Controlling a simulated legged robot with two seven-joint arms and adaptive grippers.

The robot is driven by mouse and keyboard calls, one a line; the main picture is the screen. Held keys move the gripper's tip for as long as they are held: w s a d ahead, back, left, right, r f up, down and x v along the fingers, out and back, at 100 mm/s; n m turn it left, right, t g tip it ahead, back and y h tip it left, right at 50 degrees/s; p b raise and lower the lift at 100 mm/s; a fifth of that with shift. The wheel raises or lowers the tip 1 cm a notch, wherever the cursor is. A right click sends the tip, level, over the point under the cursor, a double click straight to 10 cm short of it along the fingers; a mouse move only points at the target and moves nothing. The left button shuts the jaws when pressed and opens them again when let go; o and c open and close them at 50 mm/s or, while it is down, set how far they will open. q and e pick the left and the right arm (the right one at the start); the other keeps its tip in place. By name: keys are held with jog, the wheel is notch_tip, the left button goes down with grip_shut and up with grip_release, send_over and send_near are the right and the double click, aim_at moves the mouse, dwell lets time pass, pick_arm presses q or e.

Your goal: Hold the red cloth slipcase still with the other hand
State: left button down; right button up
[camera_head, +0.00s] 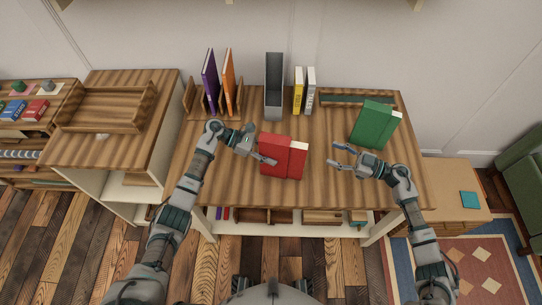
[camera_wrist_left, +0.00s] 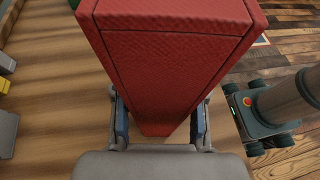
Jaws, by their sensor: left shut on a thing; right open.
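The red cloth slipcase (camera_head: 272,155) stands on the plank desk (camera_head: 230,185), near its front middle. A red section with a pale top edge (camera_head: 299,147) sits at its right side; it looks like a book partly out of the case. My left gripper (camera_head: 264,158) is shut on the slipcase at its left end. In the left wrist view the red case (camera_wrist_left: 165,65) rises between the two fingers (camera_wrist_left: 160,122). My right gripper (camera_head: 335,155) is open and empty, to the right of the red section and apart from it.
A green book (camera_head: 372,124) stands behind my right gripper. A grey upright holder (camera_head: 274,85), yellow (camera_head: 298,90) and white (camera_head: 310,92) books, and purple (camera_head: 209,82) and orange (camera_head: 228,82) books line the back. The desk's front right is clear.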

aim_at(299, 153)
jog(key=a+g, duration=0.1)
jog(key=a, duration=0.5)
jog(key=a+g, duration=0.2)
jog(key=a, duration=0.4)
jog(key=shift+s+r+y, duration=0.15)
jog(key=shift+s+y, duration=0.05)
jog(key=shift+y, duration=0.1)
grip_shut()
jog(key=shift+r, duration=0.25)
dwell(0.3)
jog(key=shift+a, duration=0.15)
dwell(0.3)
